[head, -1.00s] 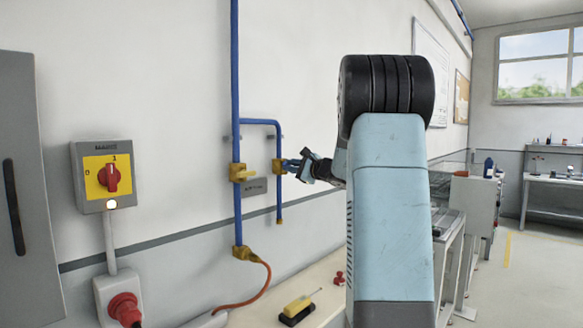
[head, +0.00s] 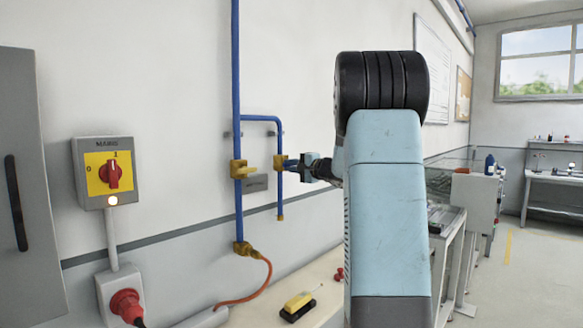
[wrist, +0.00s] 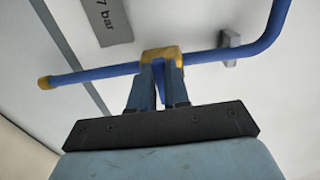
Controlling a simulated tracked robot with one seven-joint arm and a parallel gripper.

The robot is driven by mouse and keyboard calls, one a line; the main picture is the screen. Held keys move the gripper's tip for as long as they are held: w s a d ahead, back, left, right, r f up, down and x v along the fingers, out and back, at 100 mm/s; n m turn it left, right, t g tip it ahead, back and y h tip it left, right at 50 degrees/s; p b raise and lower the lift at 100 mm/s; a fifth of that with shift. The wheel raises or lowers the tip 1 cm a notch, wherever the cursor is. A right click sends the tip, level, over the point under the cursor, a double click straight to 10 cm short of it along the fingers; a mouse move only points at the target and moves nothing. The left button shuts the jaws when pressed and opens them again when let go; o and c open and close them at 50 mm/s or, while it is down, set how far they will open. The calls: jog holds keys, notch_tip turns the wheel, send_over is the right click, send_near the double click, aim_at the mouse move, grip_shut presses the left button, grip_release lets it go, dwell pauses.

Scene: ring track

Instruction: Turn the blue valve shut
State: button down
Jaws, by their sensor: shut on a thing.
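The blue valve has a yellow body (head: 279,166) on the short blue branch pipe (head: 280,202) on the wall. The yellow body also shows in the wrist view (wrist: 161,53). My gripper (head: 293,163) reaches it from the right, roughly level. In the wrist view my two fingers (wrist: 157,88) are shut on the blue handle (wrist: 159,78), a narrow strip between them. The fingers hide most of the handle, so I cannot tell its exact angle to the pipe.
A second valve with a yellow handle (head: 250,162) sits close left on the main blue pipe (head: 236,80). A red-and-yellow switch (head: 110,174) hangs further left. A yellow-and-black tool (head: 297,306) and an orange hose (head: 262,286) lie below.

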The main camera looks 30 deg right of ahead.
jog(key=shift+a+f, duration=0.15)
jog(key=shift+f, duration=0.2)
jog(key=c, duration=1.5)
grip_release()
jog(key=o, duration=0.4)
jog(key=shift+r, duration=0.2)
jog(key=v, duration=1.3)
jog(key=shift+s, duration=0.35)
